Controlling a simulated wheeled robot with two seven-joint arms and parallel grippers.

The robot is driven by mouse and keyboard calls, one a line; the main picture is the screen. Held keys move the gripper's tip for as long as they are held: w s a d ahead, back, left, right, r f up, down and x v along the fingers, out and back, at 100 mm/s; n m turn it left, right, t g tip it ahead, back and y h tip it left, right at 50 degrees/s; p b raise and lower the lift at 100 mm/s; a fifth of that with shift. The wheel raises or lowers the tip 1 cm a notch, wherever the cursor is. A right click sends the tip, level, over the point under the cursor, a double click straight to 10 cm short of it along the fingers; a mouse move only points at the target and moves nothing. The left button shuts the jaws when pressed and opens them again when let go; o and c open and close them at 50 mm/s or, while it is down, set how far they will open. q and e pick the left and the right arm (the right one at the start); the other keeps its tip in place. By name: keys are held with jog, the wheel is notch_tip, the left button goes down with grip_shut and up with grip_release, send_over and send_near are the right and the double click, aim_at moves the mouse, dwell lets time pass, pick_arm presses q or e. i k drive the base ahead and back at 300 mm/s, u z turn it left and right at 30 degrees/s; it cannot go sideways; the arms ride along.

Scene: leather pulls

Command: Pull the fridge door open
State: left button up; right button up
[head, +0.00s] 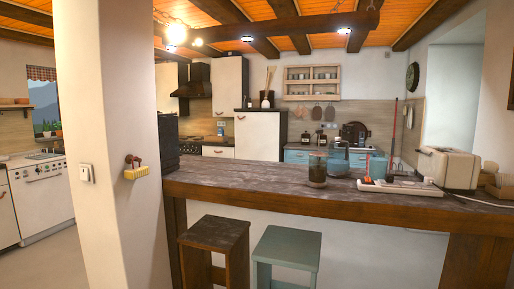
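A tall cream cabinet front (257,135) with a dark top stands across the kitchen, beyond the wooden counter; it may be the fridge, but I cannot tell for sure. Its door looks closed, and a small pull near its upper left is too small to make out. The counter hides its lower part. A white appliance front (42,198) stands at the far left, with its front closed. Neither of my grippers is in view.
A wide white pillar (110,100) stands close at the left. The wooden counter (240,181) crosses the view, with a brown stool (215,232) and a green stool (287,245) before it. Open floor (50,262) shows left of the pillar.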

aim_at(257, 134)
jog(key=u, duration=1.85)
jog(key=i, duration=5.85)
jog(key=z, duration=2.7)
jog(key=i, duration=4.4)
